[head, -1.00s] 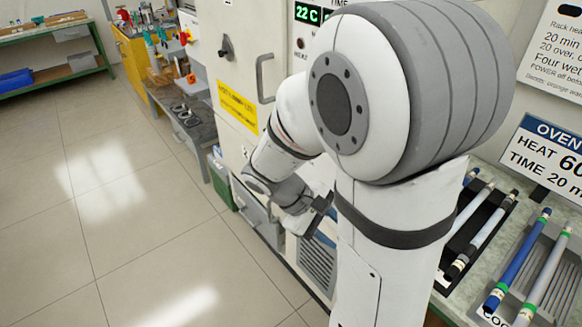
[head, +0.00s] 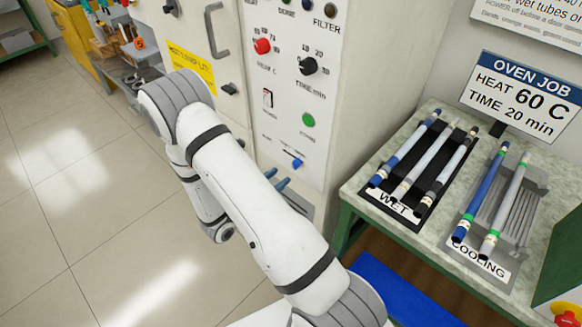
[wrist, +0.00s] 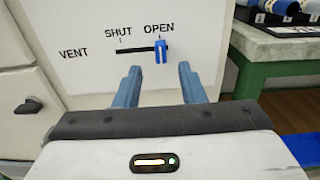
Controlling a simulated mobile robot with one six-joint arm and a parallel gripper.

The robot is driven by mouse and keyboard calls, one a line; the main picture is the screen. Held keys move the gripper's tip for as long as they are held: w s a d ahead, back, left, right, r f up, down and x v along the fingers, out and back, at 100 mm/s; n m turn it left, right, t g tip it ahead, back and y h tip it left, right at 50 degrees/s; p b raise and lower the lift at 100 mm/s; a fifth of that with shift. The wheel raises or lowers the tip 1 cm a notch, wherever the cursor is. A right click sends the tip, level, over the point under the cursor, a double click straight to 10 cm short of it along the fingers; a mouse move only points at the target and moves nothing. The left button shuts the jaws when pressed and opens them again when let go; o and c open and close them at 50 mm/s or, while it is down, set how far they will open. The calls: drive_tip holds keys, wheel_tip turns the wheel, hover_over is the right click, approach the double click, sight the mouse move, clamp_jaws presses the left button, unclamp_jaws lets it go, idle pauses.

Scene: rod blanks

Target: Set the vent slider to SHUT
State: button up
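The vent slider's blue knob (wrist: 161,51) stands at the right end of its short dark slot, under the OPEN mark. The SHUT mark is at the slot's left part, with VENT printed further left. In the head view the blue knob (head: 297,164) is low on the white oven panel. My gripper (wrist: 159,72) is open, its two blue fingers pointing at the panel. In the wrist view the knob appears between the fingertips and a little above them, with nothing held. In the head view my gripper (head: 277,178) is just left of and below the knob.
Above the slider are a green button (head: 308,120), a white switch (head: 267,98), a black dial (head: 307,66) and a red dial (head: 262,46). To the right, a bench holds a wet rack (head: 388,207) and a cooling rack (head: 512,240) with rods. Floor at left is clear.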

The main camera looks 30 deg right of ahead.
sight(293, 166)
drive_tip(key=x, duration=0.6)
drive_tip(key=shift+d+p, duration=0.35)
drive_tip(key=shift+p, duration=0.05)
drive_tip(key=shift+c, duration=0.4)
clamp_jaws()
